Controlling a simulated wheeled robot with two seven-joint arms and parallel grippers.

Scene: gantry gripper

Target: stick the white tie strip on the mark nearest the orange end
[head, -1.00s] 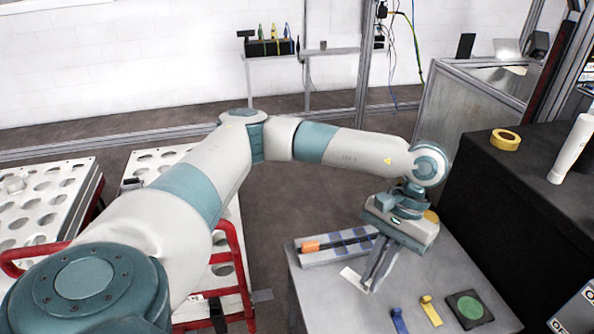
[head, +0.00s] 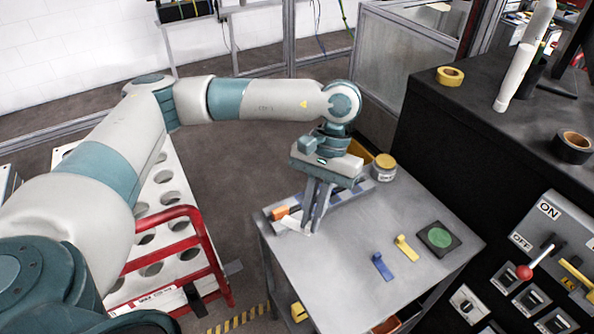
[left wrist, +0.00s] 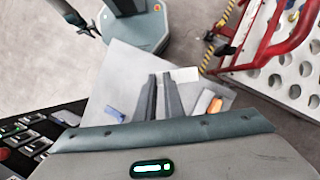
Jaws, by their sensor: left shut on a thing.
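The white tie strip (head: 291,224) is held at one end by my left gripper (head: 307,230), and its free end points left toward the orange end (head: 280,212) of a grey rail (head: 345,194). In the left wrist view, the strip (left wrist: 186,74) sticks out to the right of the fingertips (left wrist: 160,76), and the orange end (left wrist: 214,106) is to the right of the fingers. The strip looks to be in front of the rail near its orange end; whether it touches cannot be told. The fingers and hand hide much of the rail and its marks.
The grey table (head: 345,265) has a blue clip (head: 382,266), a yellow clip (head: 405,247) and a dark pad with a green disc (head: 439,237). A jar (head: 384,167) stands behind the rail. A control panel (head: 550,255) is at right. The table's front is clear.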

